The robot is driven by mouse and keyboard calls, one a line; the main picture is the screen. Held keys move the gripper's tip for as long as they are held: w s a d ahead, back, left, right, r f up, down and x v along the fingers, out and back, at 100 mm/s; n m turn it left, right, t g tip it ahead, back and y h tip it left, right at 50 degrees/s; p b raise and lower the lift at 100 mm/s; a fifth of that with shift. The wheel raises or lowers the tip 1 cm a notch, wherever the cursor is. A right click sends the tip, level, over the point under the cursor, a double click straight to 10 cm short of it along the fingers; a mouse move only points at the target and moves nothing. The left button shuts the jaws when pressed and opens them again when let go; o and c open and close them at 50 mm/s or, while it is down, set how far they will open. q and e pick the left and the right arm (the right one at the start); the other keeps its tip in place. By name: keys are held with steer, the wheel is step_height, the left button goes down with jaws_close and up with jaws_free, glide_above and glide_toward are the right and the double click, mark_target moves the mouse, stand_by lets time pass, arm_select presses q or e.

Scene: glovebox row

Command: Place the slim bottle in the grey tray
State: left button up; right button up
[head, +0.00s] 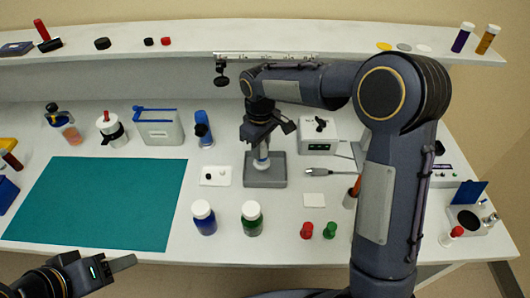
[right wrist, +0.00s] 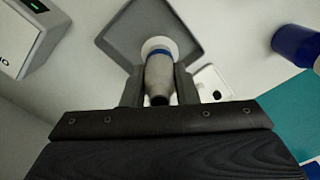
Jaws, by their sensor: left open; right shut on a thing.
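The slim bottle (head: 261,161) is pale with a blue band, and the band shows clearly in the right wrist view (right wrist: 159,70). My right gripper (head: 261,146) is shut on the bottle and holds it roughly upright over the grey tray (head: 265,181). In the right wrist view the bottle stands between the two fingers, with the tray (right wrist: 115,35) around its far end. I cannot tell whether the bottle touches the tray floor. My left gripper (head: 122,264) is open and empty at the lower left, partly out of the picture.
A white plate (head: 216,176) with a black knob lies left of the tray. A blue bottle (head: 204,217) and a green bottle (head: 252,218) stand in front. A white box (head: 318,135) is at the right. The teal mat (head: 95,205) is clear.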

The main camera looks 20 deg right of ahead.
mark_target(264, 155)
steer(key=shift+w+d+f, duration=0.25)
steer(key=shift+d+f, duration=0.2)
steer(key=shift+f, duration=0.1)
steer(key=shift+w+d+f, duration=0.1)
steer(key=shift+f, duration=0.85)
steer(key=shift+w+d+f, duration=0.1)
steer(key=shift+f, duration=0.8)
steer(key=shift+f, duration=0.2)
steer(key=o, duration=1)
steer(key=shift+r, duration=0.15)
